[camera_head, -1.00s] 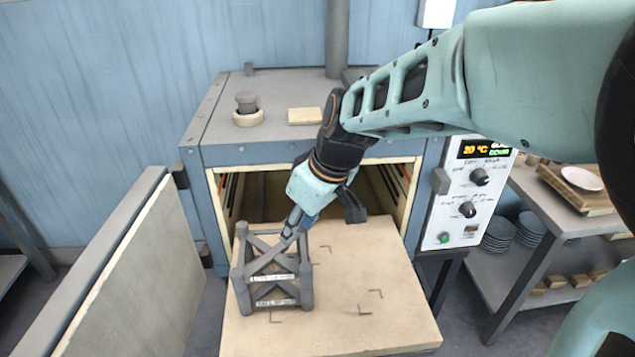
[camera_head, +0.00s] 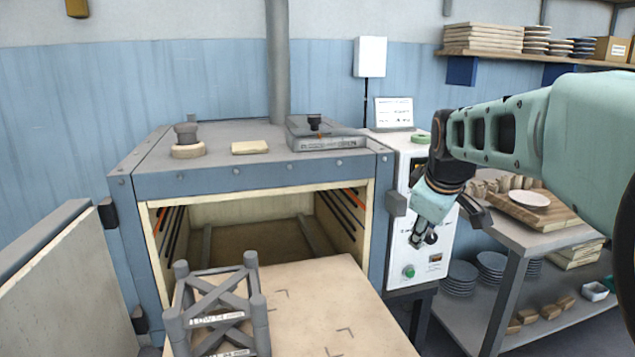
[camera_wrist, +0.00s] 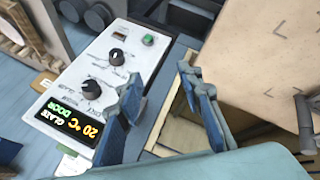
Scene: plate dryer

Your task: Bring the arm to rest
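My gripper (camera_head: 425,238) hangs in front of the control panel (camera_head: 403,250), to the right of the dryer opening. In the wrist view its two blue-grey fingers (camera_wrist: 165,85) are apart with nothing held between them. My arm reaches in from the right of the head view, bent down at the wrist. A grey lattice rack (camera_head: 217,317) with labels stands upright on the left of the pale slab (camera_head: 320,300), clear of my gripper.
The dryer (camera_head: 240,180) is open, its door (camera_head: 65,290) swung out left. A grey box (camera_head: 325,140), a pale block (camera_head: 250,147) and a capped vent (camera_head: 187,145) sit on top. A shelved table (camera_head: 530,225) with plates and boards stands close right of my gripper.

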